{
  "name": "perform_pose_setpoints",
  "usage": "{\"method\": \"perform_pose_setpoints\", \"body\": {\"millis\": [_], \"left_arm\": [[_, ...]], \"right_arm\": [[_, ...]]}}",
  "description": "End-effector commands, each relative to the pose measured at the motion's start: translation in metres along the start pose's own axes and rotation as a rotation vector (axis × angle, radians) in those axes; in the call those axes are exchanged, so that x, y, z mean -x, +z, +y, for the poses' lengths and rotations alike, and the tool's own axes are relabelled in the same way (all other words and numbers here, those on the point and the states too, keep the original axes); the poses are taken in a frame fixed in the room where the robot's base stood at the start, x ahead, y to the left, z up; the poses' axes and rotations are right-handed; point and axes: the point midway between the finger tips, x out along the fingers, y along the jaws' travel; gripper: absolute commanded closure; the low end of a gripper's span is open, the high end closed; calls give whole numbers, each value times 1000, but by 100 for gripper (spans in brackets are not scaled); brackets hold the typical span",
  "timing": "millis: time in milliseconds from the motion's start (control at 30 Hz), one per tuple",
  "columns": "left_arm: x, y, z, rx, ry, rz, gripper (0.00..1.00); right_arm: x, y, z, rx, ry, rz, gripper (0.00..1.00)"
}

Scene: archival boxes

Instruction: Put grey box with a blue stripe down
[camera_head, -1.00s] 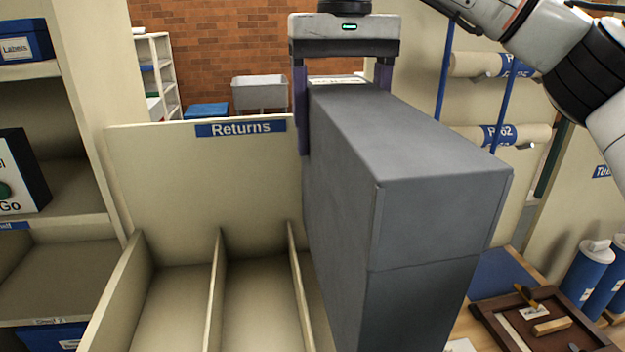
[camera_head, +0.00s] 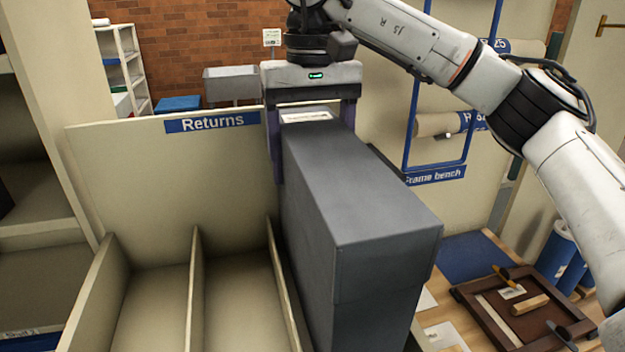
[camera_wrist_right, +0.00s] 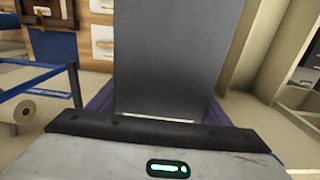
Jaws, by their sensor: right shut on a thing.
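A tall grey box (camera_head: 340,200) stands upright in my right gripper (camera_head: 314,110) in the head view. The gripper's two purple fingers are shut on its far end, one on each side. A white label shows on its top near the gripper. No blue stripe shows on the visible faces. The box is at the right end of the Returns rack (camera_head: 120,190), beside the rightmost visible divider. Its bottom is hidden, so I cannot tell whether it touches the rack floor. The right wrist view also shows the grey box (camera_wrist_right: 178,60) between the fingers. My left gripper is not in view.
The visible rack slots left of the box are empty. A wooden bench with a dark frame (camera_head: 520,305) and tools lies to the right. Paper rolls hang on a blue rack (camera_head: 436,100) behind. A grey bin (camera_head: 244,85) stands at the back.

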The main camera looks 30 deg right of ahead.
Motion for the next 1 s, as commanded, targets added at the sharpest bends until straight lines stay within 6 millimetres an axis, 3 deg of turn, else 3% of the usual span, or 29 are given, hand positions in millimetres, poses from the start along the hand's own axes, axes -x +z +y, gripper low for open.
{"method": "perform_pose_setpoints", "body": {"millis": [267, 733, 767, 833, 1000], "left_arm": [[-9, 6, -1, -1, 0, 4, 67], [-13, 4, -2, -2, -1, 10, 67], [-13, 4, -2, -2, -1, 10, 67], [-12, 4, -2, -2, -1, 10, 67], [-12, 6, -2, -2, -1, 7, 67]], "right_arm": [[-39, -2, -9, 15, -3, 1, 91], [-41, -3, -8, 17, -3, -1, 91], [-42, -3, -8, 16, 0, -2, 23], [-42, -3, -8, 16, 0, -2, 11], [-42, -3, -8, 16, 0, -2, 9]]}}
